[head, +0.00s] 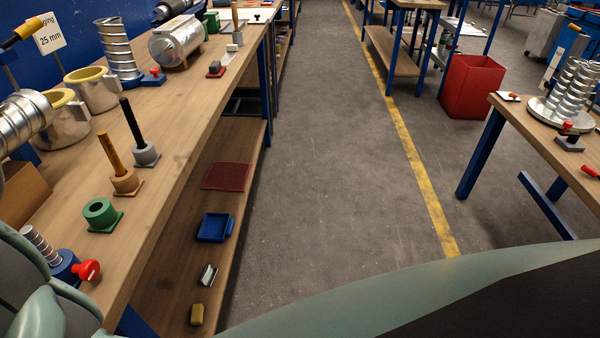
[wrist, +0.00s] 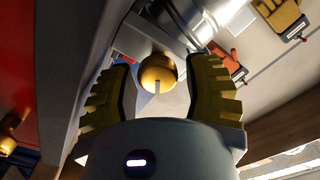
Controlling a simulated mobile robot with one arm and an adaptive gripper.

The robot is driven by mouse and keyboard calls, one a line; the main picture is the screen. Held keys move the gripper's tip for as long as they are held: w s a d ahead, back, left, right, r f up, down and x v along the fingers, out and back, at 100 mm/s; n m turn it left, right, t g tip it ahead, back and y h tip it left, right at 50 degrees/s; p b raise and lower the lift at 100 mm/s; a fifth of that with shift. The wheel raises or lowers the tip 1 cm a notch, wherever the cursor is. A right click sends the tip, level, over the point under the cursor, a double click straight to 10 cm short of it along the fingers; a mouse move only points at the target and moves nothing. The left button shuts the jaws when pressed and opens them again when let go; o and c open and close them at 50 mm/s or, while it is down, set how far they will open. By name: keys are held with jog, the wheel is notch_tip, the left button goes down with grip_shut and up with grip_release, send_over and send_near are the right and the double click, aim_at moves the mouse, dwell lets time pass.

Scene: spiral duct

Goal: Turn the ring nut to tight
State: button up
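In the wrist view a round yellow-brass knob (wrist: 157,72) with a pale line down its front sits against a grey metal block (wrist: 128,43). It may be the ring nut; I cannot tell for sure. My gripper (wrist: 162,82) is open, with one yellow ridged finger on each side of the knob. Small gaps seem to show between the knob and both fingers. A shiny metal cylinder (wrist: 180,22) lies just behind the knob. My gripper is not visible in the head view, and I cannot make out the ring nut there.
The wrist view shows an orange-red part (wrist: 225,65) and a yellow part (wrist: 280,12) at upper right. In the head view, the left workbench (head: 165,115) carries upright posts, a green ring (head: 101,213) and a red-knobbed fixture (head: 85,270). The aisle floor (head: 330,150) is clear.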

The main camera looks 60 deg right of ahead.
jog(key=shift+o, duration=1.2)
jog(key=shift+s+a+f, duration=0.1)
jog(key=shift+f, duration=0.05)
jog(key=v, duration=0.8)
jog(key=s+d+n+p, duration=0.4)
jog(key=s+n+p, duration=0.4)
jog(key=n, duration=0.5)
jog(key=p+x, duration=0.3)
jog(key=x, duration=1.4)
jog(key=shift+w+d+f, duration=0.1)
jog(key=shift+w, duration=0.1)
